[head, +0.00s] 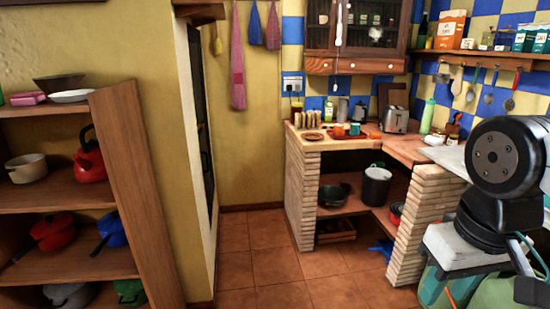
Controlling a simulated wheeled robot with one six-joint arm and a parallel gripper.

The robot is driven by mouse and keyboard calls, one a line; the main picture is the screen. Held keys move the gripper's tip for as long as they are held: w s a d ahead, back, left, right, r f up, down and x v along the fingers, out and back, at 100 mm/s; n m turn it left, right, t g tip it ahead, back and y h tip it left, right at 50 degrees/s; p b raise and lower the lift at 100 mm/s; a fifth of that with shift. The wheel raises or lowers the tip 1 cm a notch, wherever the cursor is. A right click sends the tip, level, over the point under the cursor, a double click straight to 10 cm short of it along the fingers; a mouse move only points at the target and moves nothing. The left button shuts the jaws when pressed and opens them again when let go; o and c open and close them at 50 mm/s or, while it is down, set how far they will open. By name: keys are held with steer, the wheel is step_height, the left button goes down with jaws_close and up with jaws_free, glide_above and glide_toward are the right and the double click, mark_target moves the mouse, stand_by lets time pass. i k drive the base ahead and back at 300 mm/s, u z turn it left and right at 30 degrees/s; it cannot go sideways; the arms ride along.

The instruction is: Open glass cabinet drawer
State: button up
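The wooden glass cabinet (388,47) hangs on the wall at the top, its upper part cut by the picture edge. Its glass doors show dishes or jars inside. Below the doors are two small wooden drawers, a left drawer (321,66) and a wider right drawer (372,67), both looking shut. A pale utensil-like shape hangs in front of the glass. Part of my arm shows at the right, well in front of and apart from the cabinet. My gripper is not in view.
A brick counter (300,195) stands under the cabinet, holding a toaster (394,120), jars and a red tray. A wooden shelf (125,160) with pots stands at left. The tiled floor (265,265) between is clear. Utensils hang at right.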

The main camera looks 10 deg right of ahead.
mark_target(365, 65)
steer(key=i, duration=3.9)
steer(key=z, duration=0.05)
